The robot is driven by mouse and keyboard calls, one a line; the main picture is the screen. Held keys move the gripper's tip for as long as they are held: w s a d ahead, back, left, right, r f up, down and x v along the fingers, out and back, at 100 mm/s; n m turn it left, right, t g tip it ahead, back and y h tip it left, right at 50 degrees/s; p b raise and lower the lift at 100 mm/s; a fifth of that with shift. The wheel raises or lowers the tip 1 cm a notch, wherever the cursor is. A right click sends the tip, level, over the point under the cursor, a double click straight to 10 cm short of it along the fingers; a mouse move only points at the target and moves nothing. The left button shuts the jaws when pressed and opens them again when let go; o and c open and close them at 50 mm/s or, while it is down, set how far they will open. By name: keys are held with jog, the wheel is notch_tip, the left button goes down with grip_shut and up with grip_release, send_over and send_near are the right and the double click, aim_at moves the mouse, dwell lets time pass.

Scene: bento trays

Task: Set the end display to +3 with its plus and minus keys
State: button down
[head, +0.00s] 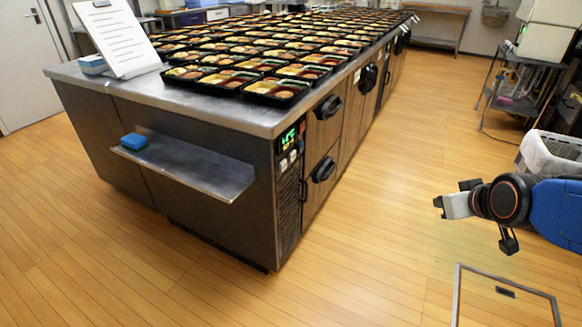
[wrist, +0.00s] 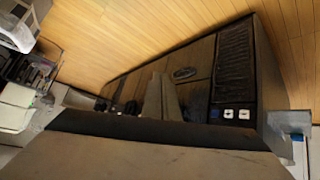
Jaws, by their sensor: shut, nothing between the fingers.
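The end display (head: 289,138) is a small dark panel with lit green characters on the near corner of the counter's end. The characters are too small to read surely. Two pale keys (head: 288,160) sit just below it. In the wrist view the display (wrist: 214,113) looks dark, with two white square keys (wrist: 236,114) beside it; which is plus and which is minus is not clear. My gripper (head: 440,204) is shut and empty, out over the floor to the right of the counter, well apart from the keys. Its fingers (wrist: 161,78) also show in the wrist view.
A steel shelf (head: 190,166) with a blue sponge (head: 134,141) juts from the counter's end. Black handles (head: 324,169) stick out along the counter's side. Many bento trays (head: 276,91) cover the top. A white basket (head: 552,154) stands at the right. The floor between is clear.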

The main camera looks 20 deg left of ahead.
aim_at(283, 166)
jog(key=w+a+f+n+y, duration=0.2)
jog(key=a, duration=0.9)
jog(key=w+a+f+n+t+y, duration=0.1)
jog(key=a+f+n+y, duration=0.1)
jog(key=a, duration=0.8)
jog(key=w+a+f+n+t+y, duration=0.1)
jog(key=w+a+f+n+y, duration=0.1)
jog(key=a, duration=0.9)
jog(key=shift+w+a+f+n+y, duration=0.35)
jog(key=shift+f+n, duration=0.45)
jog(key=shift+f, duration=0.15)
jog(key=a, duration=0.8)
jog(key=shift+w+a, duration=0.35)
jog(key=shift+a, duration=0.2)
jog(key=shift+a, duration=0.2)
